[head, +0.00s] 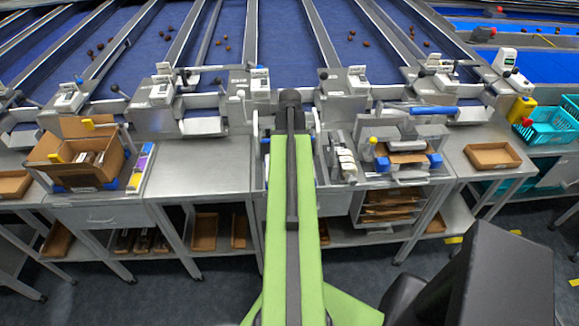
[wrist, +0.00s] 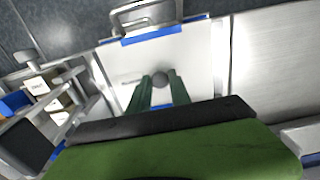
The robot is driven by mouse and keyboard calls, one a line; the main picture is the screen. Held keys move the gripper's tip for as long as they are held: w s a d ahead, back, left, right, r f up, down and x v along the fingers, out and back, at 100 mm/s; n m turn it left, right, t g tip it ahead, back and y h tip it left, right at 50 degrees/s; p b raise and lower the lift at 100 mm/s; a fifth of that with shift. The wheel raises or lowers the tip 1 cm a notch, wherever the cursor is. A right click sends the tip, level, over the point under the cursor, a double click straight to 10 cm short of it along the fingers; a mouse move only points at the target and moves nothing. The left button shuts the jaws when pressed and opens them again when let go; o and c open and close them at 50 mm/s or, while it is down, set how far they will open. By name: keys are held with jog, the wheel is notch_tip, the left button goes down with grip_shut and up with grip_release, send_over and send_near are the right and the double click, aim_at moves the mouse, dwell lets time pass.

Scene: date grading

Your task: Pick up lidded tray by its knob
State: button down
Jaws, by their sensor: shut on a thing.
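The lidded tray (wrist: 195,50) shows in the wrist view as a pale, flat lid with blue strips at its edges. A round dark grey knob (wrist: 160,80) stands on the lid. My gripper (wrist: 161,86) has its two green fingers on either side of the knob, shut on it. I cannot tell whether the tray rests on its support or is lifted. In the head view my green arm reaches forward over the bench and hides the tray and gripper.
A bare steel table (head: 198,178) lies left of my arm. To the right stand a rack of pale blocks (head: 343,160) and a scale-like station (head: 405,150) with a blue handle. An open cardboard box (head: 80,160) is far left. A cardboard tray (head: 492,156) is right.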

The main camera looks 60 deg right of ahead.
jog(key=shift+r, duration=0.15)
jog(key=shift+w+r+p, duration=0.1)
jog(key=shift+r+p, duration=1.8)
jog(key=shift+p, duration=0.1)
